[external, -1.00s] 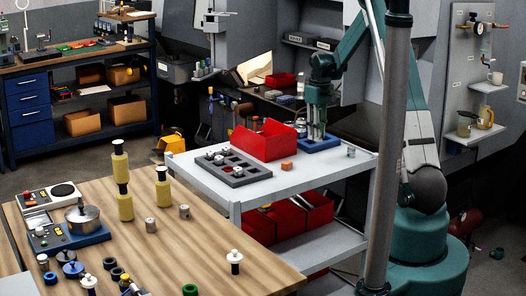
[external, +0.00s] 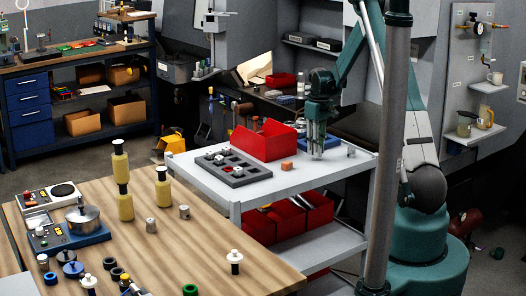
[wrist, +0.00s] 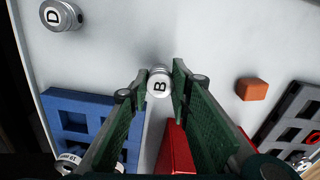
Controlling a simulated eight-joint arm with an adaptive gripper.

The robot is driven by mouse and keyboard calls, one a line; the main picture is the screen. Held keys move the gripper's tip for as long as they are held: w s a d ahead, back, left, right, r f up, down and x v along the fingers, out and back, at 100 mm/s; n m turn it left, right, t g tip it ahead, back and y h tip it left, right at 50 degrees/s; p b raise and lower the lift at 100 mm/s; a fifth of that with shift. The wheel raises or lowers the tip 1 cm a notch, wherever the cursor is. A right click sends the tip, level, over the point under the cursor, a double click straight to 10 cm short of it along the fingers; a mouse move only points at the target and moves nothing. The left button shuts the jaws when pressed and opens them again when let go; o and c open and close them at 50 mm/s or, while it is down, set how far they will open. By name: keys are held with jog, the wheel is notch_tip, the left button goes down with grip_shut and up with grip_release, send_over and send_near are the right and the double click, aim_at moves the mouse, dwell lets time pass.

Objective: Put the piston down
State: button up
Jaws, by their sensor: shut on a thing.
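A silver piston marked B (wrist: 159,83) is between the fingertips of my gripper (wrist: 158,88) in the wrist view. The fingers are shut on its sides. In the external view my gripper (external: 317,153) points down over the right part of the white cart top (external: 330,168), in front of the blue tray. The piston itself is hard to make out there. I cannot tell whether it touches the cart top. The blue tray (wrist: 75,98) lies to the left of the piston in the wrist view, apart from it. Another piston marked D (wrist: 62,16) stands beyond the tray.
An orange block (wrist: 252,89) lies to the right on the cart. A grey tray (external: 258,173) with pistons and a red bin (external: 262,145) stand close by. The cart top between the orange block and the blue tray is mostly clear.

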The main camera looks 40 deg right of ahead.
jog(key=shift+f, duration=0.75)
jog(key=shift+f, duration=0.15)
jog(key=o, duration=0.9)
jog(key=shift+r, duration=6.15)
